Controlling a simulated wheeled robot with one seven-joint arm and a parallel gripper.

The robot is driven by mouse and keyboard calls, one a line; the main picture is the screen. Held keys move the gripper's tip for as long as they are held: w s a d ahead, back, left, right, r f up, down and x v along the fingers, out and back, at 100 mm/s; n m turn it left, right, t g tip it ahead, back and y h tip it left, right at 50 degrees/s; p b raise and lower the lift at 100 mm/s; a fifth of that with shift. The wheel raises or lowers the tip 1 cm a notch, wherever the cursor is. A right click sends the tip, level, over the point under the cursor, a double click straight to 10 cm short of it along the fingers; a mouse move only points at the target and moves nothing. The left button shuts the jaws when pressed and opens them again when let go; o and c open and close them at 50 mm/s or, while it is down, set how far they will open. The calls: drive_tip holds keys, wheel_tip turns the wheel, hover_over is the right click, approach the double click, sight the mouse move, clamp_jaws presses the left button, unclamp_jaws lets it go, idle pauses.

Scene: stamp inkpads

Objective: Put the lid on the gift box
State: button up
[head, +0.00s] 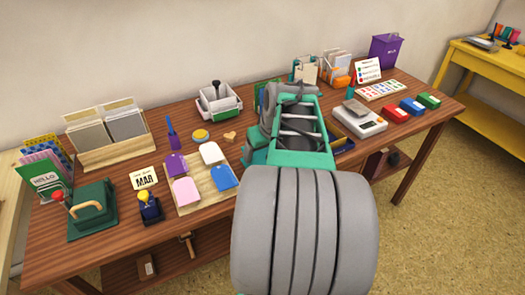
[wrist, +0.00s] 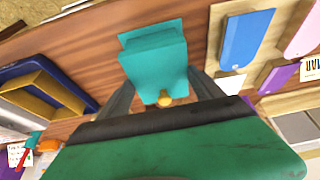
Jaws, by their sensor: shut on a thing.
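In the wrist view a teal lid-like piece (wrist: 155,68) with a small gold knob (wrist: 165,99) sits between the two grey fingers of my gripper (wrist: 160,82), which is shut on it. A second teal face (wrist: 148,32) shows just beyond it. I cannot tell whether this is the gift box or another side of the held piece, nor whether they touch. In the head view my arm hides the gripper and this teal piece. A navy open box with a gold inside (wrist: 82,95) stands to the left in the wrist view, apart from the held piece.
A wooden board (head: 190,206) with coloured tags lies left of my arm. A white scale (head: 362,124) and several coloured inkpads stand right of it. Card holders and a white tray (head: 219,108) line the back. Bare tabletop shows around the held piece in the wrist view.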

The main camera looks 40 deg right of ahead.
drive_tip(key=shift+f, duration=0.25)
idle(0.3)
drive_tip(key=o, duration=1.4)
drive_tip(key=shift+r, duration=0.1)
drive_tip(key=shift+r+p, duration=2.55)
drive_tip(key=shift+r, duration=0.9)
drive_tip(key=shift+a, duration=0.1)
